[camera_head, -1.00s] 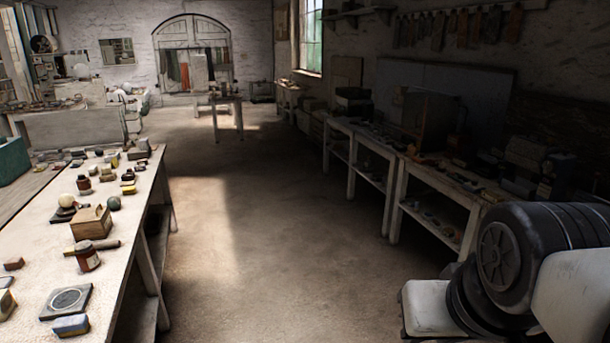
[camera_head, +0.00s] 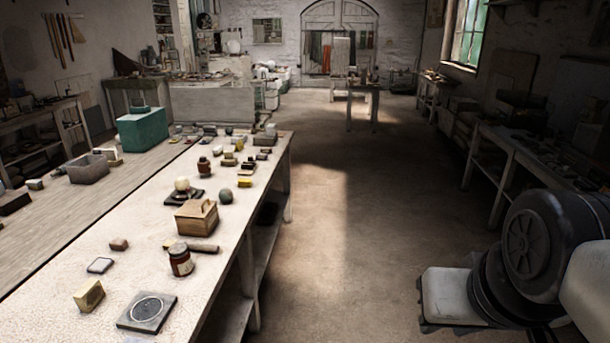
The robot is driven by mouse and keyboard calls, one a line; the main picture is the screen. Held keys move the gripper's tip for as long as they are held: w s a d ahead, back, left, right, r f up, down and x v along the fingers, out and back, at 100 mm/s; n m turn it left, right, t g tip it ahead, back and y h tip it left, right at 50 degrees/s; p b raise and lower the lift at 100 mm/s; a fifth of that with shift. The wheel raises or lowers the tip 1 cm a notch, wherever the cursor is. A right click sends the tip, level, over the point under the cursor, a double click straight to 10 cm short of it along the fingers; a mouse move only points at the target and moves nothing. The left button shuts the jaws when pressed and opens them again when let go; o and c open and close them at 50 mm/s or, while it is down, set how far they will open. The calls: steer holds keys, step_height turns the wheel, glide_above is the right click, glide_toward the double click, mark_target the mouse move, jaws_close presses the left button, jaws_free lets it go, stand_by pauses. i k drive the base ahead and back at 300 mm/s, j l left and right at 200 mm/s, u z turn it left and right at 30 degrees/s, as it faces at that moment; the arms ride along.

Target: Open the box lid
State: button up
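A small wooden box (camera_head: 197,220) stands on the long pale table, left of the picture's middle. Its lid looks closed and seems to have a small handle on top. Part of my arm shows at the lower right, over the floor and well apart from the table. My gripper is not in view.
The pale table (camera_head: 75,265) holds a brown jar (camera_head: 180,260), a wooden roller-like piece (camera_head: 203,247), a square dark plate (camera_head: 147,312), a grey ball (camera_head: 226,196) and several small blocks. Open floor (camera_head: 325,250) lies right of the table. A workbench (camera_head: 510,145) stands along the right wall.

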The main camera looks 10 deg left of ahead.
mark_target(193, 208)
steer(key=i+u, duration=0.15)
steer(key=i, duration=0.35)
steer(key=i+l+u, duration=0.1)
steer(key=i, duration=0.4)
steer(key=i+l+u, duration=0.15)
steer(key=i, duration=0.3)
steer(key=i+u, duration=0.2)
steer(key=u, duration=0.3)
steer(key=i+l+u, duration=0.2)
steer(key=u, duration=0.3)
steer(key=i+l+u, duration=0.15)
steer(key=u, duration=0.35)
steer(key=i+l+u, duration=0.15)
steer(key=u, duration=0.2)
steer(key=i+l+u, duration=0.15)
steer(key=u, duration=0.2)
steer(key=i+l+u, duration=0.1)
steer(key=l+u, duration=0.25)
steer(key=j, duration=0.1)
